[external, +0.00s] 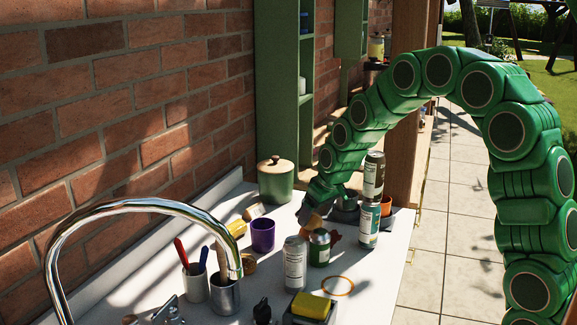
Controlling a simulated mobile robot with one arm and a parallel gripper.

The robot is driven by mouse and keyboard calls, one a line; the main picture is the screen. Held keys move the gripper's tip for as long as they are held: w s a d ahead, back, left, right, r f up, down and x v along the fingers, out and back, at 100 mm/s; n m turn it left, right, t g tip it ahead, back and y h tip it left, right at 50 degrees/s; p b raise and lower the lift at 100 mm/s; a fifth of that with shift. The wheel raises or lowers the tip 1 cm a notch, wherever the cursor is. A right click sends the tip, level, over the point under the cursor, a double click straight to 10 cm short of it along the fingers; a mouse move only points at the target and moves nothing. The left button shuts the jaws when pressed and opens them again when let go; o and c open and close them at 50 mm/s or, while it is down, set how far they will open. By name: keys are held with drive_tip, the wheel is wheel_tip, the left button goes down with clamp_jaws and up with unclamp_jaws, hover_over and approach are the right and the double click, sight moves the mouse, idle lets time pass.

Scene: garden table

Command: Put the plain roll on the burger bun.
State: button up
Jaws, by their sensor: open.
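My green arm reaches in from the right and bends down to the white counter (365,280). My gripper (312,217) is low over the counter, beside a green-banded can (319,247) and right of a purple cup (263,234). The jaws are open; no held thing shows. A small tan, rounded thing (248,263) lies behind the metal cup; I cannot tell whether it is the plain roll or the burger bun. Another tan piece (254,211) lies left of my gripper, also too small to name. Neither roll nor bun is clearly recognisable.
Stacked cans (373,176) stand right of my gripper. A pale can (295,263), a lidded green pot (276,180), a metal cup (224,293), a yellow sponge (311,305) and an orange ring (338,286) crowd the counter. A chrome tap (140,204) arches at front left.

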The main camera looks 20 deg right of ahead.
drive_tip(key=v, duration=1)
drive_tip(key=shift+r, duration=0.25)
